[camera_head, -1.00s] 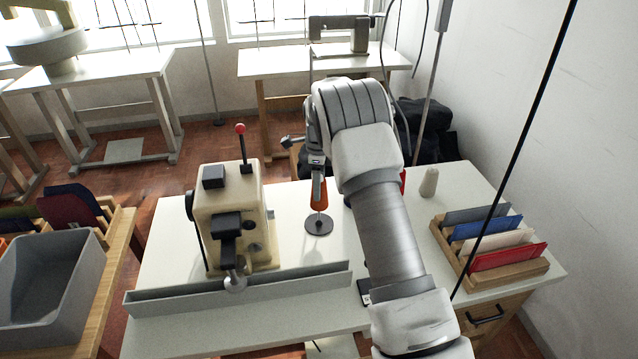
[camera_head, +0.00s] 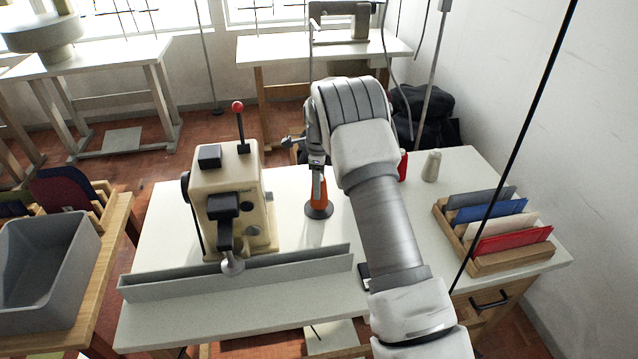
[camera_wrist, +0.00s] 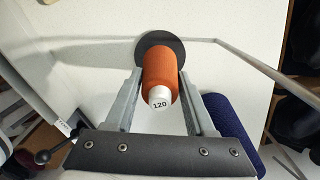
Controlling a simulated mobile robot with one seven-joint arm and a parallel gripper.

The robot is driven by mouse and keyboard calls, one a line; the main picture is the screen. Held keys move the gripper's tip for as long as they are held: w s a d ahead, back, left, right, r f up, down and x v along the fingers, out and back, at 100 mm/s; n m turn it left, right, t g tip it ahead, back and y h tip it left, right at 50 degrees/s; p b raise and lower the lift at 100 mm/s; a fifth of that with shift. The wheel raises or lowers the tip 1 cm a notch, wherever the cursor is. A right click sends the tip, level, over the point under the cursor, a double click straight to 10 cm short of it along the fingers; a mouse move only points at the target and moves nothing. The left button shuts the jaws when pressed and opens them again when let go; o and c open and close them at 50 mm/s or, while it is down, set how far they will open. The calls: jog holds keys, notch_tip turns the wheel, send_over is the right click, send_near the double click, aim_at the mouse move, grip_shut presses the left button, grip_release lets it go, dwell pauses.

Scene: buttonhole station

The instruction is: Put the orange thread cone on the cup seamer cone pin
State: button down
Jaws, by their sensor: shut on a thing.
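The orange thread cone (camera_head: 319,190) stands upright over a dark round base disc (camera_head: 318,210) on the white table. Its lower end appears to meet the disc; no gap shows. In the wrist view the cone (camera_wrist: 161,72) lies centred over the disc (camera_wrist: 147,40), its white top marked 120 towards the camera. My gripper (camera_wrist: 161,92) is shut on the cone, with one grey finger on each side. In the head view my gripper (camera_head: 317,170) is above the disc. Any pin rising from the disc is hidden by the cone.
A cream machine (camera_head: 228,205) with a red-knobbed lever stands left of the disc, behind a grey rail (camera_head: 240,272). A dark blue cone (camera_wrist: 232,125) lies close to my gripper's right. A red cone (camera_head: 403,165), a pale cone (camera_head: 431,166) and a wooden rack (camera_head: 480,260) stand farther right.

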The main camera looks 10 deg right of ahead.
jog(key=shift+f, duration=0.5)
dwell(0.4)
jog(key=shift+c, duration=0.8)
grip_release()
jog(key=shift+r, duration=0.1)
notch_tip(320, 180, up, 12)
jog(key=shift+f+p, duration=0.1)
jog(key=shift+p, duration=0.3)
